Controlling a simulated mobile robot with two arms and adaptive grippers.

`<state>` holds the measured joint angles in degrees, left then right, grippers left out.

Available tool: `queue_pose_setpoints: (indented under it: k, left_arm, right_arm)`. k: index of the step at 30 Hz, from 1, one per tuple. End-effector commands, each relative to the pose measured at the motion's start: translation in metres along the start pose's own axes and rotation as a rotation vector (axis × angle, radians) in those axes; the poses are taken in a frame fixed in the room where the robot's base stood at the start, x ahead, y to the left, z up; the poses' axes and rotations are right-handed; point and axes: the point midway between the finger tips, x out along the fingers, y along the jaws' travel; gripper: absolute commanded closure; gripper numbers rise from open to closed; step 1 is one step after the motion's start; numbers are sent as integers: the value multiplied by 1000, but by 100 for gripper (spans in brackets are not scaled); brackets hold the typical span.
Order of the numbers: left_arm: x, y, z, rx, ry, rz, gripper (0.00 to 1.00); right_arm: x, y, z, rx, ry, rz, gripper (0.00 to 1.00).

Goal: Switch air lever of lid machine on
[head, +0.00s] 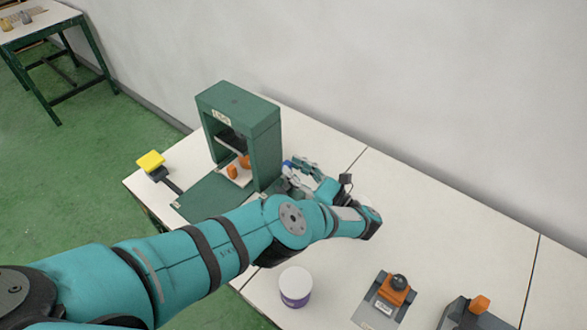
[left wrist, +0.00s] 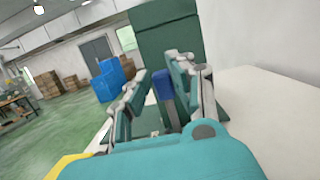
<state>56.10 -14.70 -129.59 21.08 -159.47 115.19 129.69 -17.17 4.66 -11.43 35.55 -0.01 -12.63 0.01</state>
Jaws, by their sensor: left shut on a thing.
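The lid machine (head: 265,135) is a dark green frame with a label on top, standing on the white table; its green side also fills the upper middle of the left wrist view (left wrist: 168,48). A blue air lever (head: 287,164) shows at its right side. In the left wrist view the blue lever (left wrist: 164,86) stands between the two fingers. My left gripper (head: 300,170) is beside the machine's right side, shut on the blue lever. The fingers hide part of the lever. My right gripper is not in view.
A yellow pad (head: 151,160) sits left of the machine. A white tub with a purple band (head: 295,287) stands below my left arm. Devices with an orange part and black knob (head: 396,283) and an orange button (head: 479,305) are at lower right. The table's right middle is clear.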

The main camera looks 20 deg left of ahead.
Motion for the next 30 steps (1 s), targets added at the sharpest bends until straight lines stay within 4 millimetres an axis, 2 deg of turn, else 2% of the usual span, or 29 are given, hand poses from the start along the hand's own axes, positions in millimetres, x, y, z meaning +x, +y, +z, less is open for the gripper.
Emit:
queue_pose_setpoints:
  k: [16, 17, 21, 30]
  left_arm:
    - [-3, 0, -2, 5, -8, -3, 100]
    - [-3, 0, -2, 5, -8, -3, 76]
    - [-3, 0, -2, 4, -9, -2, 58]
    - [-2, 0, -1, 2, -11, -1, 56]
  right_arm:
    - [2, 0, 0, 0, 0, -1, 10]
    - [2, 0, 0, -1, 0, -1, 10]
    - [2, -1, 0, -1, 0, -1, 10]
    - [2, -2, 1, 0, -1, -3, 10]
